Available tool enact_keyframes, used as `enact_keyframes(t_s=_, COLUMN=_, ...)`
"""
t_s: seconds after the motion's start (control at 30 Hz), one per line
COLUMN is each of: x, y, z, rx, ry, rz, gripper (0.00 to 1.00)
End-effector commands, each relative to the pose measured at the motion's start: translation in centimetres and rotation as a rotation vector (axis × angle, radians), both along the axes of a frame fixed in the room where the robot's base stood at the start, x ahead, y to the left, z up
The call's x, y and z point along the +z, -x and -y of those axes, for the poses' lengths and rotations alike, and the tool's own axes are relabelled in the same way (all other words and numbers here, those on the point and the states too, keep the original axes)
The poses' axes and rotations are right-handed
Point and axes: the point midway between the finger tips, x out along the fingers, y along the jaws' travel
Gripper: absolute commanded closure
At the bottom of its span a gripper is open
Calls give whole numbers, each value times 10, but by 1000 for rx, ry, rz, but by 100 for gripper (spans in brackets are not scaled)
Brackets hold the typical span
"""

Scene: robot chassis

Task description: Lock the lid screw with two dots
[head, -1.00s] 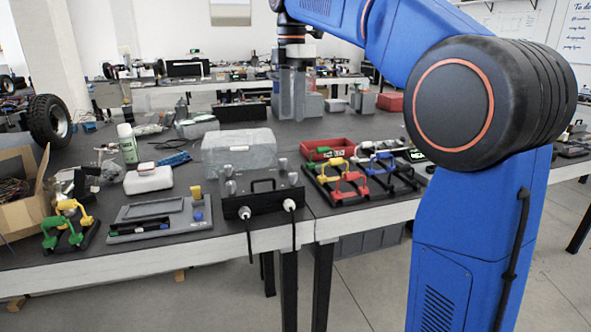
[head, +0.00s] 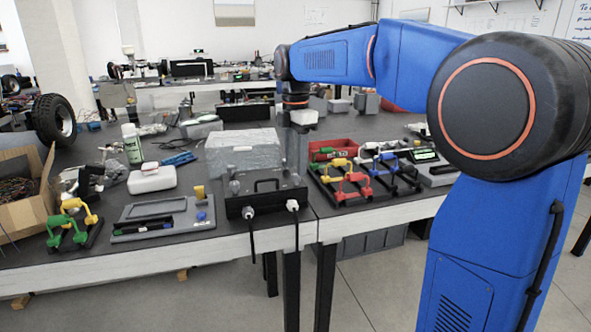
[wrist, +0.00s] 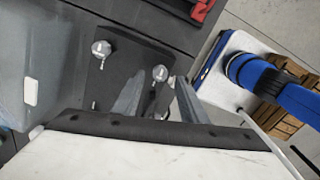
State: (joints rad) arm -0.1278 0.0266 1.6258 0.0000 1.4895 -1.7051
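The black box (head: 266,201) with a front handle stands at the table's front edge, with two white-plugged cables at its front. Silver knob-like screws stand on its top; two show clearly in the wrist view, one on the left (wrist: 101,48) and one on the right (wrist: 160,73). Any dots on them are too small to make out. In the head view my gripper (head: 297,150) hangs above the box's back right part, blurred against the background.
A cloudy clear case (head: 242,150) stands behind the box. A rack with coloured handles (head: 345,180) is close on the right, with a red bin (head: 330,150) behind it. A grey tray (head: 163,220) lies on the left.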

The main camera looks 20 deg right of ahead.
Motion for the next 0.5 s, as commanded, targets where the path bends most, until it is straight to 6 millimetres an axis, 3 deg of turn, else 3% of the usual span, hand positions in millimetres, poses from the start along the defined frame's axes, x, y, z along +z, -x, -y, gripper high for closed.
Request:
enact_keyframes(t_s=0.2, x=-21, y=0, z=0, rx=0, ry=0, rz=0, gripper=61)
enact_keyframes(t_s=0.5, x=-26, y=0, z=0, rx=0, ry=0, rz=1, gripper=61)
